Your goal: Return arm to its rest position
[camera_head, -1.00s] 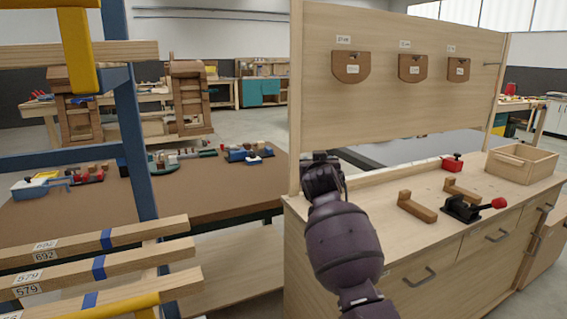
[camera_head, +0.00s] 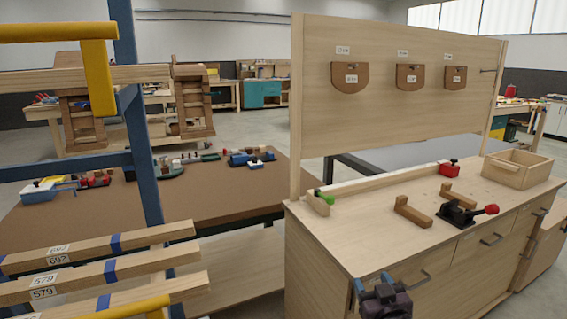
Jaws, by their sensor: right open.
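My right gripper (camera_head: 374,281) shows at the bottom edge of the head view, low in front of the wooden workbench (camera_head: 345,232). It is open, with no object visible between its fingers. It is apart from the items on the bench top. Most of my right arm is below the picture. My left gripper is not in view.
A rack with labelled wooden bars (camera_head: 130,262) stands at left.

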